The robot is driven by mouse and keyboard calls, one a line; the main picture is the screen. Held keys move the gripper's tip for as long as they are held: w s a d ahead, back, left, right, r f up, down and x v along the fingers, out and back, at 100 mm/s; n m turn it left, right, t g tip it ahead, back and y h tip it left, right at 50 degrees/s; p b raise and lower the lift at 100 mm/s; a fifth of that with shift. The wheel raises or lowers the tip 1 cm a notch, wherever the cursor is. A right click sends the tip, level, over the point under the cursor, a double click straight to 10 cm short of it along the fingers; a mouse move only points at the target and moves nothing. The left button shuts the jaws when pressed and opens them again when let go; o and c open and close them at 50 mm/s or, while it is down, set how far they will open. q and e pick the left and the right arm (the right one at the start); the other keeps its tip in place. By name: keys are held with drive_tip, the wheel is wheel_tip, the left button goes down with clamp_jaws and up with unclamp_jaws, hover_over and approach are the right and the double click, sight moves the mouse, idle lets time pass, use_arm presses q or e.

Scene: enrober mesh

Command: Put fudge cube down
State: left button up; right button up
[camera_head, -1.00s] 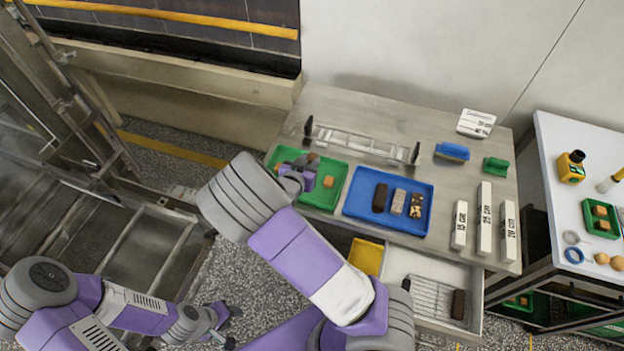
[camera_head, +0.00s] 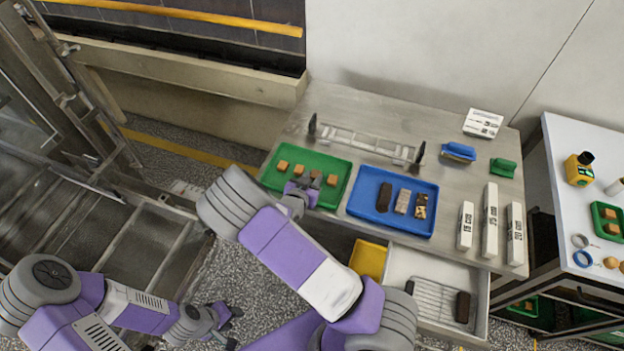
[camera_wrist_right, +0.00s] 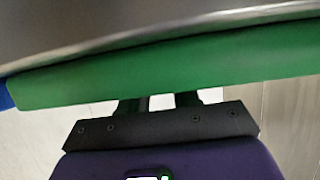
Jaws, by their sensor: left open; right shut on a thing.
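The green tray (camera_head: 346,172) lies at the left front of the metal table, with several fudge cubes (camera_head: 283,164) in a row in it. My right gripper (camera_head: 311,184) is at the tray's front edge, shut, with a brown fudge cube (camera_head: 316,174) at its fingertips. I cannot tell whether that cube touches the tray floor. In the right wrist view the green tray's wall (camera_wrist_right: 165,72) crosses in front of the fingers (camera_wrist_right: 160,103) and hides the tips and what they hold. My left gripper (camera_head: 226,322) is open and empty, low over the floor, away from the table.
A blue tray (camera_head: 429,212) with dark, light and speckled bars lies right of the green tray. A metal rack (camera_head: 365,142) stands behind them. White labelled blocks (camera_head: 490,220) stand at the right. An open drawer (camera_head: 480,310) and a yellow bin (camera_head: 368,258) are below the front edge.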

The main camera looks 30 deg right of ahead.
drive_tip(key=shift+f, duration=0.2)
drive_tip(key=o, duration=0.8)
